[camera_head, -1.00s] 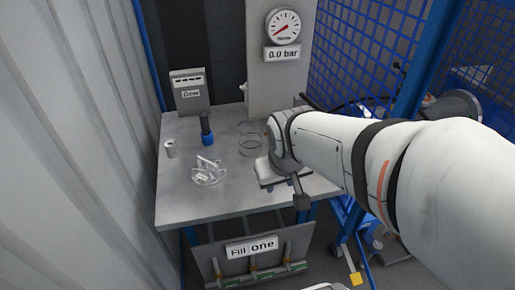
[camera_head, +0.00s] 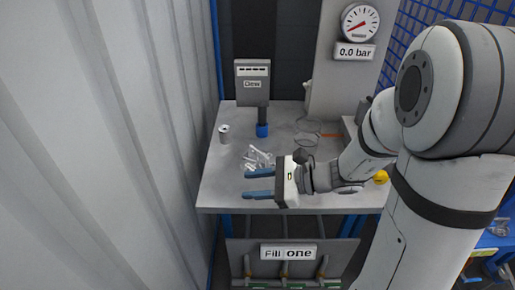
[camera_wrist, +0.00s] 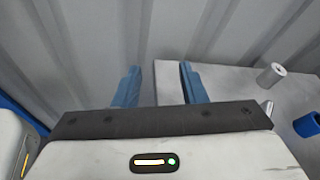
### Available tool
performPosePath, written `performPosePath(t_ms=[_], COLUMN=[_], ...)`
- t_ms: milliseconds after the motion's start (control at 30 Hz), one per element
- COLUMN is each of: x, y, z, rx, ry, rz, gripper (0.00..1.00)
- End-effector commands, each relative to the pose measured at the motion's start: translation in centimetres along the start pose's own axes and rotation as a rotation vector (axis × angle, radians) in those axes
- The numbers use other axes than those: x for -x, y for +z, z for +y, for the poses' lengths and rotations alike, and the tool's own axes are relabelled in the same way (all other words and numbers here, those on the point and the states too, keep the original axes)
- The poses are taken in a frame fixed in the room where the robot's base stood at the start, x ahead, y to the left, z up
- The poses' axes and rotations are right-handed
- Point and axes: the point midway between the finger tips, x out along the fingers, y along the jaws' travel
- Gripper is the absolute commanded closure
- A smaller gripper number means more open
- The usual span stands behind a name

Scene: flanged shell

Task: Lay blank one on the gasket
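My gripper (camera_head: 257,184) is open and empty, with two blue fingers pointing left above the table's front part. In the wrist view its fingers (camera_wrist: 160,85) stand well apart, with only the wall and table edge between and beyond them. A thin dark ring outline (camera_head: 305,139) lies on the table behind the gripper; I cannot tell whether it is the gasket. I cannot make out blank one; my arm hides the right part of the table.
The wrist view also shows the cylinder (camera_wrist: 270,75). A gauge (camera_head: 360,22) reads 0.0 bar. A corrugated wall (camera_head: 110,150) borders the left.

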Motion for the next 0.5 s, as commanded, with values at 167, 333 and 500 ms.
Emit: performPosePath(t_ms=[167, 333, 500], x=[0.1, 1.8, 2.7], y=[-5.2, -9.3, -11.1], z=[-5.8, -9.4, -10.8], rx=[-0.316, -0.491, -0.554], ry=[-0.316, -0.544, -0.642], rz=[-0.158, -0.246, -0.279], gripper=[0.62, 0.62, 0.62])
